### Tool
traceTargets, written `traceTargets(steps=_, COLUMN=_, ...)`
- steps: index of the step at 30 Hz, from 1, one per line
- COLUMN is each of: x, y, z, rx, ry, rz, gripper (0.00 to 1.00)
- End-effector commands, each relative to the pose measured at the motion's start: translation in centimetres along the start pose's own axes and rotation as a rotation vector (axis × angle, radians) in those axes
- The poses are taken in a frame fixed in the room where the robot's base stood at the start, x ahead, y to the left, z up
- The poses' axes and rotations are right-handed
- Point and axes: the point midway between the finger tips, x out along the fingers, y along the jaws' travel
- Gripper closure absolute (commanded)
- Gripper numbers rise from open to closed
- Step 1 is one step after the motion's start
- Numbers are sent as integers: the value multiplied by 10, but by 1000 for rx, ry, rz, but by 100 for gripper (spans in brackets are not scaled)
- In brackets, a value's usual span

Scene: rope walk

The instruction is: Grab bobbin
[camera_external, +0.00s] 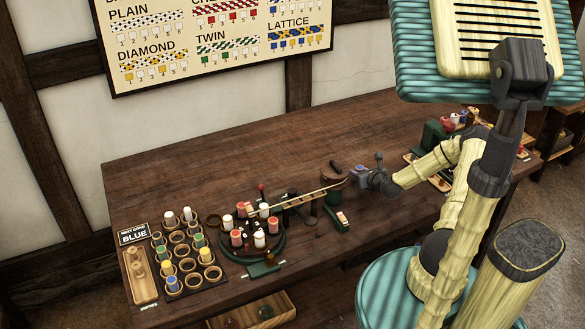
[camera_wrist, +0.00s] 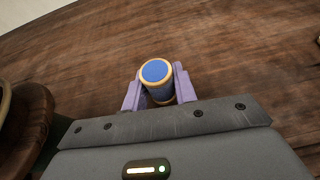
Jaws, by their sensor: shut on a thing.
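My gripper (camera_wrist: 158,88) is shut on a blue bobbin (camera_wrist: 156,71) with pale wooden rims. In the wrist view the bobbin sits between the two purple fingers, its blue round end showing, with dark table wood behind it. In the external view my gripper (camera_external: 357,173) is over the middle of the table, right of the braiding machine (camera_external: 278,241), and a bit of blue shows at its tip. How far the bobbin is above the table cannot be told.
A black bobbin rack (camera_external: 213,285) with wooden cups and several coloured bobbins stands at the left, beside a sign reading "NEXT CORD BLUE" (camera_external: 133,235) and a tray marked empties (camera_external: 140,275). A wooden drawer (camera_external: 262,313) is open in front. The back of the table is clear.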

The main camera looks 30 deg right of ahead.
Motion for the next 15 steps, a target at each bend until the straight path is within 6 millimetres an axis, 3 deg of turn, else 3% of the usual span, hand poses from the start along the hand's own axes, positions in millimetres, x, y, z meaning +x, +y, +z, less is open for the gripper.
traceTargets(steps=9, x=-23, y=-1, z=56, rx=-2, ry=-2, rz=-2, gripper=94)
traceTargets(steps=15, x=-28, y=0, z=67, rx=0, ry=0, rz=0, gripper=94)
